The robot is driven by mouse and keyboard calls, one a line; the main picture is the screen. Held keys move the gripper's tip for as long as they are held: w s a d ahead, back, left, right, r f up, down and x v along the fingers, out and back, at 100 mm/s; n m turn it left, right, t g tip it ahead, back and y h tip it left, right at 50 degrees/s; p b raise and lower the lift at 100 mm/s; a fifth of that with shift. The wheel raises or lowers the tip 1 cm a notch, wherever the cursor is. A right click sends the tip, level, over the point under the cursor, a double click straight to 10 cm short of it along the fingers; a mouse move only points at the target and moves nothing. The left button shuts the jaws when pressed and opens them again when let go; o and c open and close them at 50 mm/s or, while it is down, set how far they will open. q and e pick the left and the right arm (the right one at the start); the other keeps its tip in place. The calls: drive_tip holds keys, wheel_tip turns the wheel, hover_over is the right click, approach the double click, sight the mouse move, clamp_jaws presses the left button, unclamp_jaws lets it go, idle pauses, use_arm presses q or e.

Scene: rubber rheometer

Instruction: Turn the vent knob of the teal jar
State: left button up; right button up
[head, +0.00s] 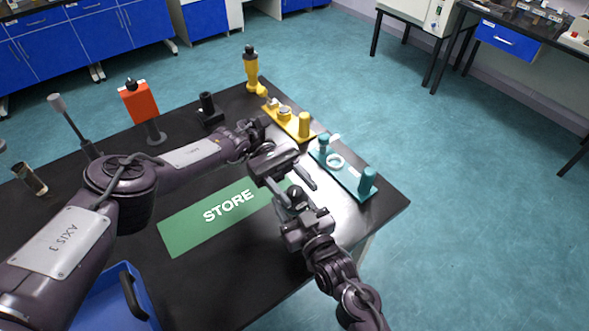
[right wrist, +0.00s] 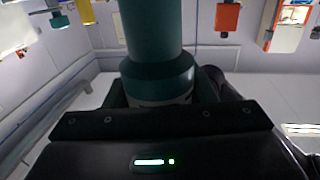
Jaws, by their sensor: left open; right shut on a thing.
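The teal jar (right wrist: 157,78) shows in the right wrist view as a teal cylinder with a wider collar, standing between the right fingers. My right gripper (right wrist: 155,98) is shut on it. In the head view my right gripper (head: 299,212) is at the table's front right part, and the jar is mostly hidden there behind the grippers. My left gripper (head: 294,187) is open just above and against the right gripper in the picture, its fingers pointing down right. A dark part shows between the fingers; I cannot tell whether it is the vent knob. Contact is unclear.
A teal fixture (head: 352,186) with a ring and posts stands at the table's right edge. A yellow fixture (head: 290,122) and yellow bottle (head: 251,70) are behind. A green STORE mat (head: 185,232) lies left of the grippers. A blue bin (head: 100,308) is front left.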

sight(294, 190)
use_arm(q)
wheel_tip(294, 190, up, 9)
drive_tip(key=shift+f, duration=0.15)
